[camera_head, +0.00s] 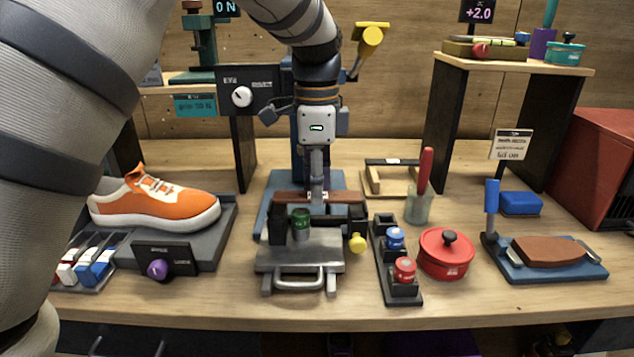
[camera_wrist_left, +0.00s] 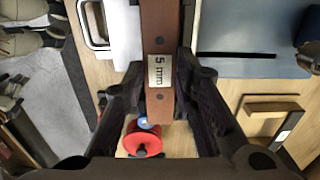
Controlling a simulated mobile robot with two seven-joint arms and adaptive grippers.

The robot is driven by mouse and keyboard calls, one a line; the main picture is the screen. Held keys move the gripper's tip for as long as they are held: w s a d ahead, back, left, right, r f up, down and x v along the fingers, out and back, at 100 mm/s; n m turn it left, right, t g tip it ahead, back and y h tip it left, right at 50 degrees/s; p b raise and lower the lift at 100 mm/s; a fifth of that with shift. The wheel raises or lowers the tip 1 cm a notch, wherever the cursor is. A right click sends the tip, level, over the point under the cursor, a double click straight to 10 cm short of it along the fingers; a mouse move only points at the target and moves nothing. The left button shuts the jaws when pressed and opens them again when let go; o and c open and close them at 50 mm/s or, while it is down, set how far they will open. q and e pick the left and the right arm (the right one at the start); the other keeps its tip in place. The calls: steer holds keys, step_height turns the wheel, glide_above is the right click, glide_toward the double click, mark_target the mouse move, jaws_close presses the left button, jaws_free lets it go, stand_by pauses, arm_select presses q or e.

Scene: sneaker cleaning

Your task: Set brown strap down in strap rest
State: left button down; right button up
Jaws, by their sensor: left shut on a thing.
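The brown strap (camera_head: 335,197) lies crosswise above the metal clamp fixture (camera_head: 302,256) in the head view. In the left wrist view the strap (camera_wrist_left: 158,25) runs down between my fingers and bears a "5 mm" label. My left gripper (camera_head: 317,190) is shut on the strap from above, with dark fingers (camera_wrist_left: 163,85) on both sides of it. I cannot tell whether the strap touches the fixture. A low wooden frame with a small white tag (camera_head: 386,184), seemingly the strap rest, stands right of and behind the gripper. It also shows in the left wrist view (camera_wrist_left: 262,106). My right gripper is not in view.
A red brush in a glass (camera_head: 418,205) stands close to the wooden frame. A black rack with blue and red knobs (camera_head: 385,260) and a red pot (camera_head: 446,253) are in front. An orange sneaker (camera_head: 155,202) sits left. A raised shelf (camera_head: 510,64) stands behind right.

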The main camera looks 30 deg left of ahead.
arm_select(q)
steer(key=shift+f, duration=1.1)
stand_by(0.3)
steer(key=c, duration=1.2)
jaws_free()
step_height(320, 180, up, 12)
